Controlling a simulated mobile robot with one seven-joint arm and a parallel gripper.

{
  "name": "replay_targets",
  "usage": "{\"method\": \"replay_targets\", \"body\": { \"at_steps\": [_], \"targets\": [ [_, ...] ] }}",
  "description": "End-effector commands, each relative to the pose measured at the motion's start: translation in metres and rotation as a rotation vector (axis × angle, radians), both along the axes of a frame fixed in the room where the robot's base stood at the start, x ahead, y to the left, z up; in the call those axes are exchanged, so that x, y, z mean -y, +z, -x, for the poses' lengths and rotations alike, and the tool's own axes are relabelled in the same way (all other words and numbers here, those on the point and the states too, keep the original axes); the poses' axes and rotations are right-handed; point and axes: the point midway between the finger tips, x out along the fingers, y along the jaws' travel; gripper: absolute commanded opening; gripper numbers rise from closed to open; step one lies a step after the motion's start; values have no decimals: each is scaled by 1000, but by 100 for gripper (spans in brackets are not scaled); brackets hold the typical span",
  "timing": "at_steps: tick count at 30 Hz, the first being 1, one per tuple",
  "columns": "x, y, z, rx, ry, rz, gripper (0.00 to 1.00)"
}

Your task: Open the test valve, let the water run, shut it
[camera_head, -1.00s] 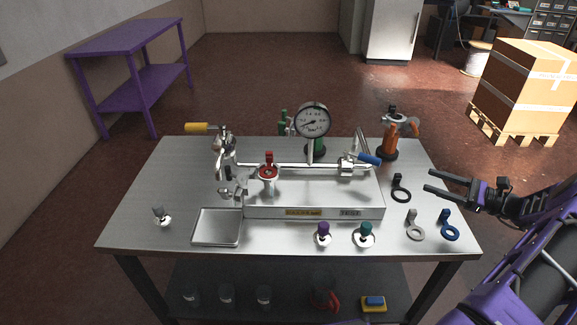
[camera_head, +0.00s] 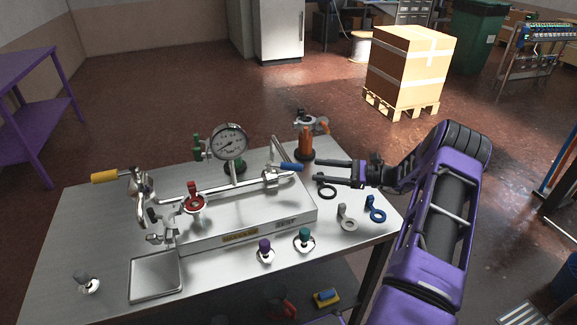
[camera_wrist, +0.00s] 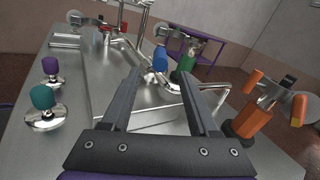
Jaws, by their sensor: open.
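A metal pipe rig on the steel bench carries several valves. A lever valve with a blue handle (camera_head: 291,167) sits at its right end, above a label (camera_head: 285,222) that seems to read TEST; the handle also shows in the wrist view (camera_wrist: 160,59). My gripper (camera_head: 321,171) is open and empty just right of the blue handle. In the wrist view my fingers (camera_wrist: 160,76) point toward the handle, which appears between them and ahead, apart from them. A spout with taps at the left end stands by a shallow metal tray (camera_head: 155,278). I see no water running.
A pressure gauge (camera_head: 230,143), a red-handled valve (camera_head: 194,200) and a yellow handle (camera_head: 104,177) stand on the rig. Purple (camera_head: 265,250) and teal (camera_head: 304,238) knobs and loose rings lie along the front and right.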

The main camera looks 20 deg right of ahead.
Motion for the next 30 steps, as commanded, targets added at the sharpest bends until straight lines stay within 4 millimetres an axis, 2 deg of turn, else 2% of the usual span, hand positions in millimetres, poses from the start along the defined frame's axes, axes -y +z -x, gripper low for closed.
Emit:
{"method": "replay_targets", "body": {
  "at_steps": [1, 7, 15, 28, 30],
  "targets": [
    [-12, 1, -6, 0, 3, -2, 61],
    [-49, 0, -27, -1, 4, -1, 61],
    [-83, 0, -48, -1, 1, 0, 61],
    [-91, 0, -53, 0, -1, 0, 61],
    [-91, 0, -53, 0, -1, 0, 48]
  ]
}}
